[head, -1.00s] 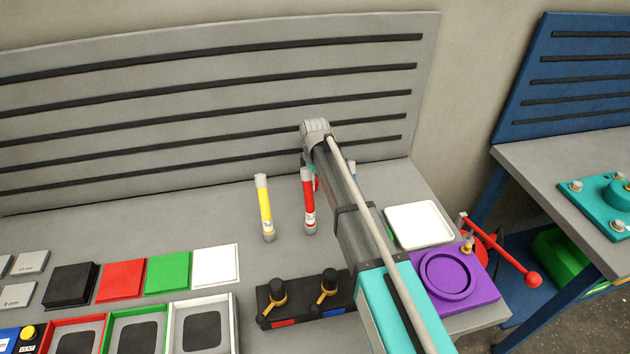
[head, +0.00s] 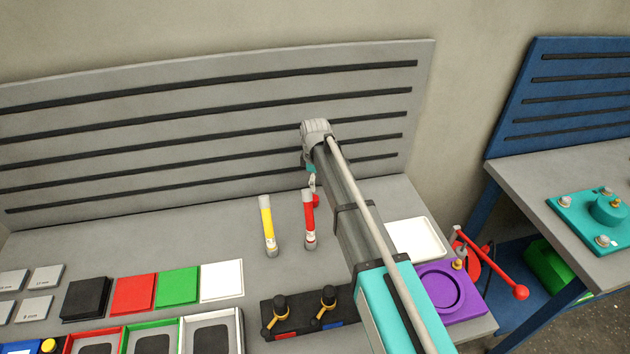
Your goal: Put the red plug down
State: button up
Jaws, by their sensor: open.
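A small round red piece, which looks like the red plug (head: 316,201), shows on the grey bench just behind the top of a red-labelled cylinder. The cylinder partly hides it, so I cannot see its base. My gripper (head: 312,182) is open, close above the red piece, with a small gap seeming to lie between them. My own wrist and arm cover much of the gripper, and only one fingertip shows clearly.
The red-labelled cylinder (head: 309,222) and a yellow one (head: 267,226) stand left of my arm. A black block with two levers (head: 298,312) is in front. A white tray (head: 416,238) and a purple fixture (head: 447,290) lie right. The slotted back panel (head: 200,120) rises behind.

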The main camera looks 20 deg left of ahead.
jog(key=shift+r+p, duration=1.75)
jog(key=shift+r, duration=0.25)
jog(key=shift+r, duration=0.15)
